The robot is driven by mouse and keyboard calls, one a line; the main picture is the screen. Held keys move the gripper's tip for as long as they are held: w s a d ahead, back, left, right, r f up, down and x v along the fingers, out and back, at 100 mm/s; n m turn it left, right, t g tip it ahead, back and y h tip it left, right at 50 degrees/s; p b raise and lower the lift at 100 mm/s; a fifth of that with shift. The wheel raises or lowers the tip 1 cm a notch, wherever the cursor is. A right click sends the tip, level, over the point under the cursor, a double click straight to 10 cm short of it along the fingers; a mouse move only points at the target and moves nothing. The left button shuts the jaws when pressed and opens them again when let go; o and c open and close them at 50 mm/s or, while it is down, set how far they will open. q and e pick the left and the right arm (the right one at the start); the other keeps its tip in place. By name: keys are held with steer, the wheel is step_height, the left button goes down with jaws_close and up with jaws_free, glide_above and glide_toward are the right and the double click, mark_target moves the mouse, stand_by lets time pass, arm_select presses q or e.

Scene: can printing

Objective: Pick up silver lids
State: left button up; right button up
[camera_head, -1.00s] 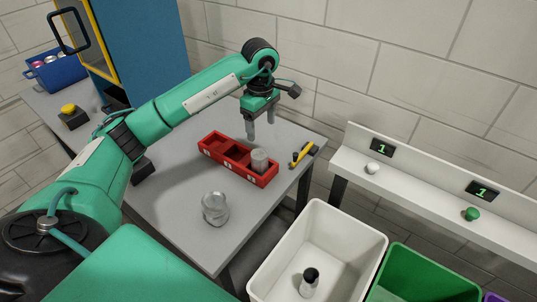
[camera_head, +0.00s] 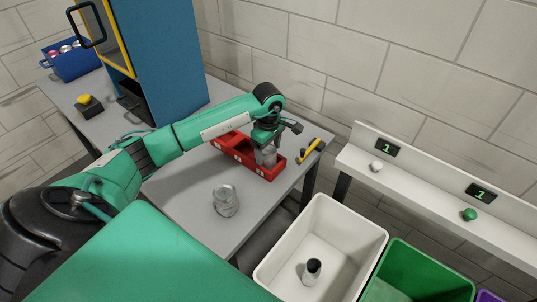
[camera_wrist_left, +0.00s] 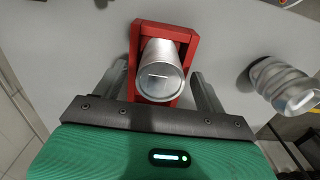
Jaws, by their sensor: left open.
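A silver cylinder-like piece with a round lid face (camera_wrist_left: 160,82) stands in the right-hand end compartment of a red tray (camera_head: 238,151). It looks like a stack of silver lids, but I cannot tell for sure. My left gripper (camera_head: 266,152) is down over that compartment. In the left wrist view its open fingers (camera_wrist_left: 159,74) are on either side of the silver piece, with a gap visible on both sides. My right gripper is out of view.
A yellow and black tool (camera_head: 311,150) lies near the grey table's (camera_head: 190,205) right edge. A blue cabinet (camera_head: 165,70) rises at the back left.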

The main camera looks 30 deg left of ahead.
arm_select(q)
steer(key=shift+f, duration=1)
steer(key=c, duration=1.1)
steer(key=shift+r, duration=0.15)
